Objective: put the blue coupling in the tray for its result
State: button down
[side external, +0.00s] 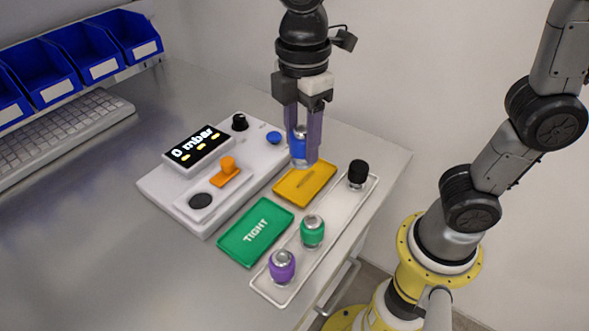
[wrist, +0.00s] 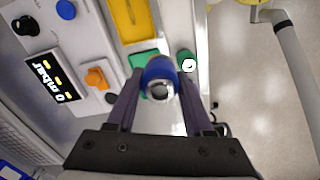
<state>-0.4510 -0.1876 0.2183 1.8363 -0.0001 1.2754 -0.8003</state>
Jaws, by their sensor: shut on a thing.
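My gripper (side external: 304,155) is shut on the blue coupling (side external: 298,147), which hangs upright between the fingers. In the side view it is above the back edge of the yellow tray (side external: 291,194), seemingly clear of it. The yellow tray is empty; its dark label is too small to read. The green tray (side external: 238,250), marked TIGHT, lies in front of it and is also empty. In the wrist view the blue coupling (wrist: 160,72) shows its metal end between the fingers, with the yellow tray (wrist: 130,22) beyond and the green tray partly hidden.
A white test device (side external: 205,222) with a display reading 0 mbar (side external: 195,146), an orange handle (side external: 228,165), a black knob and a blue button stands left of the trays. A long white holder (side external: 330,205) carries black (side external: 357,174), green (side external: 312,232) and purple (side external: 282,266) couplings.

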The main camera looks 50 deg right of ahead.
jog(key=s+d+f+m, duration=0.1)
jog(key=s+d+m, duration=0.2)
jog(key=s+d, duration=0.65)
jog(key=m, duration=0.1)
send_near(305, 180)
jog(key=shift+s+d+f, duration=0.1)
jog(key=shift+s+f, duration=0.15)
jog(key=shift+s, duration=0.1)
jog(key=shift+w+f, duration=0.2)
jog(key=shift+f, duration=0.8)
jog(key=shift+w+f, duration=0.2)
jog(key=shift+f, duration=0.8)
jog(key=shift+f, duration=0.15)
jog(key=shift+c, duration=1.4)
grip_release()
